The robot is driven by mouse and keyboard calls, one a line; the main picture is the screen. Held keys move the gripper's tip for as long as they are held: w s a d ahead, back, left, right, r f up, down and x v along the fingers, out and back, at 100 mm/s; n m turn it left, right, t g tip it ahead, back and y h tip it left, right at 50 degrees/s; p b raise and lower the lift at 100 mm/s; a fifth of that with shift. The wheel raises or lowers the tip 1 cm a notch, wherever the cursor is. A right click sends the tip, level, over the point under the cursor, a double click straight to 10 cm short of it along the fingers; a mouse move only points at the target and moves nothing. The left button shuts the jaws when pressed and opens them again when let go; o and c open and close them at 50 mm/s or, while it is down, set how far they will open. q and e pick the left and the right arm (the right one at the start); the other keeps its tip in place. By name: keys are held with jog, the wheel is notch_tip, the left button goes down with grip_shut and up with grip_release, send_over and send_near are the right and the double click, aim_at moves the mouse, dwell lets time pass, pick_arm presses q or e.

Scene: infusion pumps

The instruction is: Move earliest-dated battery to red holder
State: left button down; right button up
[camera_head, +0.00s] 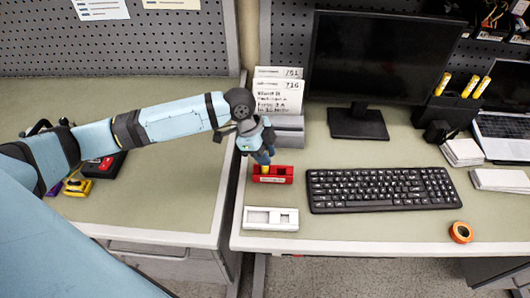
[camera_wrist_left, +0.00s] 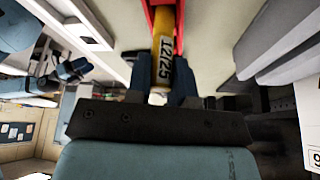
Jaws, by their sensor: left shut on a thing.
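My left gripper (camera_head: 263,158) is at the red holder (camera_head: 278,174) on the right-hand desk, with its fingers pointing down. In the left wrist view the gripper (camera_wrist_left: 164,82) is shut on a yellow battery (camera_wrist_left: 165,30) marked "12/25". The battery's far end lies between the red walls of the holder (camera_wrist_left: 179,30). I cannot tell whether it is fully seated. A white holder (camera_head: 270,218) lies nearer the desk's front edge. Several yellow batteries (camera_head: 455,84) stand in a black rack (camera_head: 447,107) at the right. My right gripper is not in view.
A black keyboard (camera_head: 382,189) lies right of the holders, below a monitor (camera_head: 375,55). A grey box with cards (camera_head: 277,95) stands behind the red holder. An orange tape roll (camera_head: 461,232) is near the front edge. A yellow device (camera_head: 77,187) is on the left desk.

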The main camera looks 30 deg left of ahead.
pick_arm(q)
jog(key=shift+f, duration=0.25)
dwell(0.3)
jog(key=c, duration=0.9)
grip_release()
jog(key=v, duration=1.3)
jog(key=shift+r, duration=0.4)
